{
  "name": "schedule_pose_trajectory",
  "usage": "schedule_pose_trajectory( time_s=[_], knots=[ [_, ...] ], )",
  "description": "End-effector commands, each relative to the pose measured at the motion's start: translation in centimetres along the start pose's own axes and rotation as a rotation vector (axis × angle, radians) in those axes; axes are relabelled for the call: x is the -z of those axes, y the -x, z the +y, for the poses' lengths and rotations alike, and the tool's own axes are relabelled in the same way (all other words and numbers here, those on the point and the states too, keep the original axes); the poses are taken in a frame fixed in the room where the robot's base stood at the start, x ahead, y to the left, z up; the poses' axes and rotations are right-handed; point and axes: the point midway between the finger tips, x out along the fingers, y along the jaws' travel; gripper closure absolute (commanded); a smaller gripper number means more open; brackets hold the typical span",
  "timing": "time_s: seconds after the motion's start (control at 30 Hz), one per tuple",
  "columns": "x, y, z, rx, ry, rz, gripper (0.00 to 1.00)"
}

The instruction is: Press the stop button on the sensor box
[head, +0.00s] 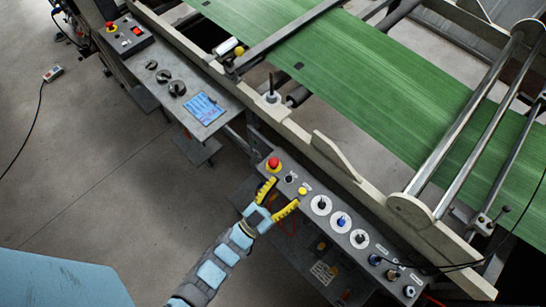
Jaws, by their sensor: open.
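My gripper (283,192) is open, with its two yellow fingers apart and nothing between them. A smaller grey box (122,45) at the upper left carries another red mushroom button (111,26) and a red square button (137,31). No label readable here shows which one is the sensor box.
The panel also holds a yellow button (303,190), white dials (340,221) and several knobs. A grey shelf (225,112) bears a blue-printed sheet (204,108) and dark round parts. Green woven web (350,60) runs behind a beige rail. Concrete floor at left is mostly clear.

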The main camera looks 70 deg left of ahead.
Motion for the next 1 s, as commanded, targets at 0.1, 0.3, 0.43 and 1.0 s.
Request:
schedule_pose_trajectory(
  time_s=[0.1,0.3,0.43,1.0],
  knots=[
    [-5.7,4.8,-3.6,0.094,-0.006,-0.128,0.31],
    [-10.2,10.4,-7.3,0.21,0.002,-0.275,0.31],
    [-11.5,12.2,-8.4,0.25,0.01,-0.322,0.31],
    [-13.9,6.1,-10.4,0.257,0.01,-0.329,0.31]
  ],
)
